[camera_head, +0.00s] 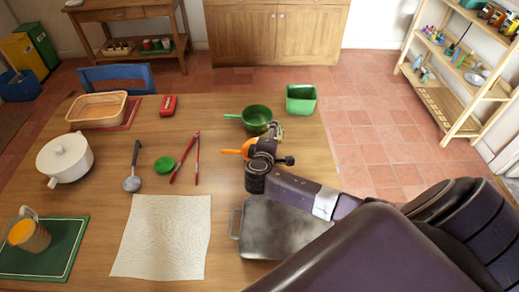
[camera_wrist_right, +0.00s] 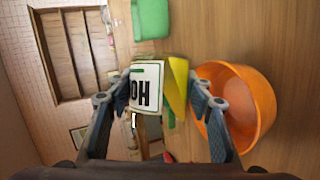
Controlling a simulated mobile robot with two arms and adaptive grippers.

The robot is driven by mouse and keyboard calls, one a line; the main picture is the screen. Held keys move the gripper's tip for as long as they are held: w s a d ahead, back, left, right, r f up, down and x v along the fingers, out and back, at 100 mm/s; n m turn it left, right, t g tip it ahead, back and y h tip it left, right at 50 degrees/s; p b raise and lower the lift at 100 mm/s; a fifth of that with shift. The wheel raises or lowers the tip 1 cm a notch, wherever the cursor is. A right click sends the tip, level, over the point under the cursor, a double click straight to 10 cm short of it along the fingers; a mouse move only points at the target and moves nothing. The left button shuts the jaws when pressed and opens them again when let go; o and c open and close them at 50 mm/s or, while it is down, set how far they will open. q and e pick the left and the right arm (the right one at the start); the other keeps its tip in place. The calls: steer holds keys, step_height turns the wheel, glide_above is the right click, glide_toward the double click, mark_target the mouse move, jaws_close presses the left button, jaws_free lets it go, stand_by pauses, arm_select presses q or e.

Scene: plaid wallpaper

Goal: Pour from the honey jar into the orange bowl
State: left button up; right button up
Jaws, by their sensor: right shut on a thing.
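My right gripper (camera_wrist_right: 160,105) is shut on the honey jar (camera_wrist_right: 146,88), whose white label with dark letters faces the wrist camera. The lettering runs across the table's upright direction, so the jar appears tipped on its side. The orange bowl (camera_wrist_right: 243,105) is close beside the jar in the wrist view, on the table side. In the head view my right gripper (camera_head: 268,148) covers most of the orange bowl (camera_head: 246,147); the jar is hard to make out there. I cannot tell whether anything flows from it. My left gripper is not in view.
A green pan (camera_head: 257,118) and a green bin (camera_head: 301,99) stand behind my right gripper. A grey tray (camera_head: 275,236) lies in front, under my right arm. A ladle (camera_head: 132,180), red tongs (camera_head: 196,160) and a white pot (camera_head: 65,158) are to the left.

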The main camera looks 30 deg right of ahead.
steer(key=shift+r, duration=0.15)
steer(key=shift+f, duration=0.25)
steer(key=shift+w+a+f+n+h+b, duration=0.1)
steer(key=shift+a+f+n+h+b, duration=0.05)
steer(key=shift+n+h+b, duration=0.3)
steer(key=shift+w+a+f+n+h+b, duration=0.15)
steer(key=shift+a+f+n+h+b, duration=0.15)
steer(key=shift+f+n+h+b, duration=0.4)
stand_by(1.0)
steer(key=shift+w+a+r+n+h, duration=0.15)
steer(key=shift+r+n+h, duration=0.1)
steer(key=shift+n, duration=0.2)
steer(key=shift+s+a+r+n+h, duration=0.15)
steer(key=shift+r+n, duration=0.1)
steer(key=shift+n, duration=0.15)
stand_by(0.5)
steer(key=shift+w+a+r+n+h+b, duration=0.2)
steer(key=shift+w+a+n+h+b, duration=0.2)
steer(key=shift+n, duration=0.3)
stand_by(0.7)
